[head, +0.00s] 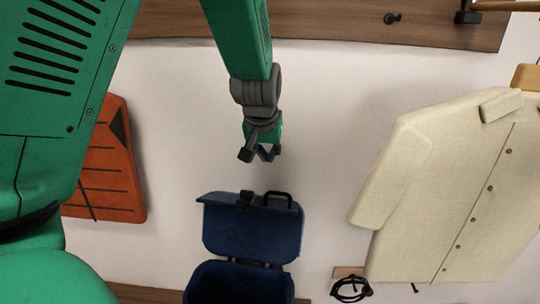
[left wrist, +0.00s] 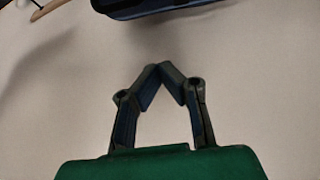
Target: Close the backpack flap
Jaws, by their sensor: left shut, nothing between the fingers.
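A dark blue backpack (head: 238,284) is at the bottom centre of the head view, its lower part cut off by the frame edge. Its flap (head: 252,230) stands up, open, above the body, with a dark buckle and a handle loop along its top edge. My left gripper (head: 264,155) is above the flap, apart from it, empty and with fingertips together. In the left wrist view the shut fingers (left wrist: 163,70) show against the pale wall, and a dark blue edge, likely the backpack (left wrist: 150,5), shows at the top. My right gripper is not in view.
A cream shirt (head: 450,190) hangs on the right. An orange-red item (head: 112,165) with dark lines is at the left. A coiled black cable (head: 350,290) hangs right of the backpack. A wooden rail with hooks (head: 392,18) runs along the top. Bare wall surrounds the gripper.

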